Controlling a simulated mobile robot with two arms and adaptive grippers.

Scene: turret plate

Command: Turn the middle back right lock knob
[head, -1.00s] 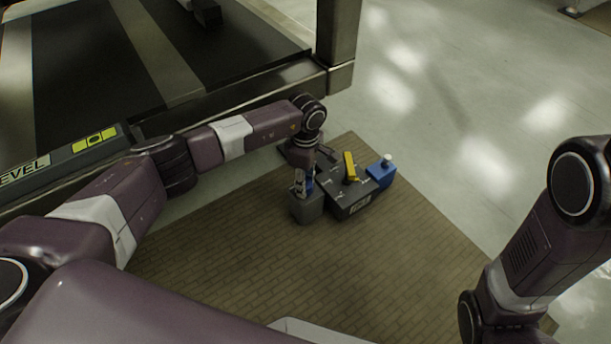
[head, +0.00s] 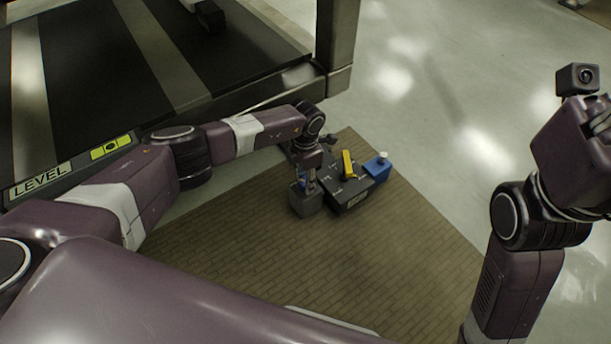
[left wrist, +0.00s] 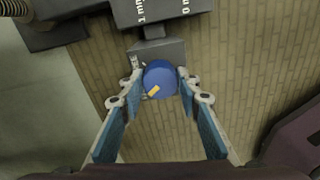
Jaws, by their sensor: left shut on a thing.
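A round blue knob (left wrist: 160,79) with a yellow pointer mark sits on a small grey block (left wrist: 158,48) in the left wrist view. My left gripper (left wrist: 158,84) has its fingers closed around the knob, one on each side. The pointer slants to the lower left. In the head view my left gripper (head: 309,184) points down onto the grey block (head: 305,203), and the knob is mostly hidden there. My right arm (head: 540,215) is raised at the right, with its fingers not visible.
A dark box (head: 352,196) with a yellow lever (head: 348,163) stands beside the grey block. A blue box (head: 377,170) with a white top knob is to its right. They rest on a tan brick-patterned mat (head: 400,270). A large dark platform (head: 95,75) stands behind on the left.

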